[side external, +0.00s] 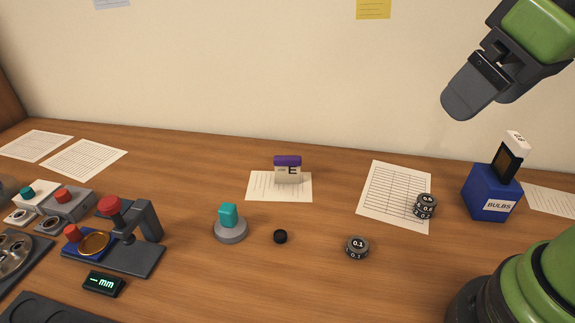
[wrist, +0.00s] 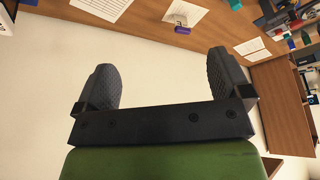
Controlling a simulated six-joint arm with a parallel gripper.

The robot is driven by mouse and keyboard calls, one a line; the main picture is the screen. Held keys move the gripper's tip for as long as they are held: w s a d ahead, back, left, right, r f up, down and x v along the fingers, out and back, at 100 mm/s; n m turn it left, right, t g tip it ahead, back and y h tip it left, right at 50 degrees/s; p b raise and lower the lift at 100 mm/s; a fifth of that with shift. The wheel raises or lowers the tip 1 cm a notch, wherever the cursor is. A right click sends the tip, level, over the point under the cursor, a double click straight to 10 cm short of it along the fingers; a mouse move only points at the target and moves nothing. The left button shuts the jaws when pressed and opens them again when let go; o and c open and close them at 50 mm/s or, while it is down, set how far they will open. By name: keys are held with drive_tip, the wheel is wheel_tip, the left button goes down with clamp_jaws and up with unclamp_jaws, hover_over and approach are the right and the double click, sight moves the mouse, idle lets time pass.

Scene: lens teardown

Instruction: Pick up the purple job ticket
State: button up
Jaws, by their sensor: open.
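The purple job ticket (side external: 288,160) stands upright on the table in the side view, a cream card with a purple top band and a letter E. It stands on or just behind a white printed sheet (side external: 265,188). In the wrist view a small card with a dark purple edge (wrist: 182,29) shows beyond the fingertips. My gripper (side external: 468,90) is at the upper right of the side view, high above the table and well away from the ticket. In the wrist view my gripper (wrist: 162,75) has its two fingers wide apart with nothing between them.
A teal-topped grey base (side external: 230,231), a black cap (side external: 280,237) and weights (side external: 357,247) stand in front of the ticket. A press fixture (side external: 135,235) is at left. The wall rises behind.

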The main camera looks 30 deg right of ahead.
drive_tip(key=w+d+f+n+g+h, duration=0.2)
drive_tip(key=w+f+n+h, duration=0.15)
drive_tip(key=w+n, duration=0.35)
drive_tip(key=n+t+h, duration=0.4)
drive_tip(key=n+t, duration=0.4)
drive_tip(key=n, duration=1.4)
approach(288, 159)
drive_tip(key=shift+n+h, duration=0.25)
drive_tip(key=shift+n, duration=0.05)
drive_tip(key=x, duration=0.5)
drive_tip(key=shift+w+a+f, duration=0.15)
drive_tip(key=shift+a, duration=0.15)
drive_tip(key=x, duration=0.5)
drive_tip(key=shift+w+d, duration=0.2)
drive_tip(key=shift+d, duration=0.1)
drive_tip(key=c, duration=1)
